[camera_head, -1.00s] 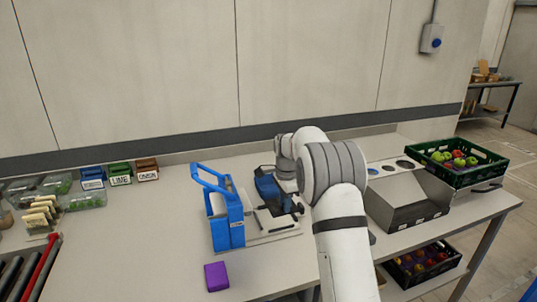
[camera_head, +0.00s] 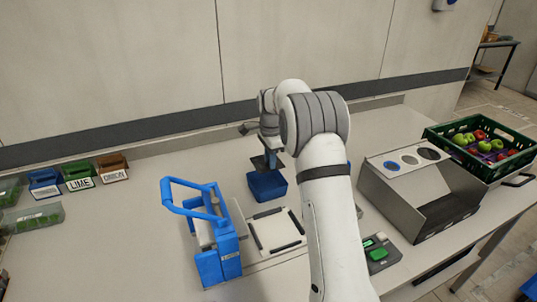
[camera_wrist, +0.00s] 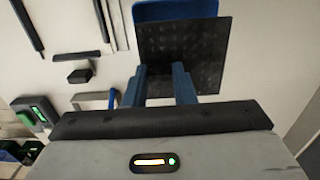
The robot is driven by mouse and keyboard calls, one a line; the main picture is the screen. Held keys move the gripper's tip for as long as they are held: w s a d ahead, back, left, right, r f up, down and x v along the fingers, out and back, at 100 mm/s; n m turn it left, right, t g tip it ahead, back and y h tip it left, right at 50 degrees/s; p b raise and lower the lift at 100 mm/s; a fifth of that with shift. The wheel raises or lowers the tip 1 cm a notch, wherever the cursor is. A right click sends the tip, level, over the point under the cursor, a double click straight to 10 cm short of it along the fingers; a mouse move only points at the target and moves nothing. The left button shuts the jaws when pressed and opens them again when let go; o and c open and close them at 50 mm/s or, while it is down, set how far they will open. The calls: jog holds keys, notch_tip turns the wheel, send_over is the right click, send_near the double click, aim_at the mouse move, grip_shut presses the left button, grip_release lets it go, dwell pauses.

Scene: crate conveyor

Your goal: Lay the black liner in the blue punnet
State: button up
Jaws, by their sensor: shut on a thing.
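The blue punnet (camera_head: 267,189) sits on the table behind the white weighing-type plate in the head view. Its blue edge also shows at the top of the wrist view (camera_wrist: 175,10). The black liner (camera_wrist: 185,48) is a thin dark dimpled square in the wrist view, held at its near edge. A dark edge of it shows above the punnet in the head view (camera_head: 259,163). My gripper (camera_wrist: 165,75) is shut on the liner and holds it over or beside the punnet. The liner covers part of the punnet, so the exact gap cannot be told.
A blue-handled device (camera_head: 218,250) stands left of the white plate (camera_head: 275,231) with black bars. A grey angled metal housing (camera_head: 410,205) and a green crate of apples (camera_head: 440,150) are on the right. Labelled holders (camera_head: 78,178) stand at the left. Table between is clear.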

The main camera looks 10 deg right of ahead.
notch_tip(320, 180, down, 12)
jog(key=b, duration=0.7)
jog(key=shift+s, duration=0.1)
dwell(0.6)
jog(key=o, duration=1)
jog(key=shift+r+p, duration=2.2)
jog(key=shift+r, duration=1.25)
jog(key=shift+r, duration=0.1)
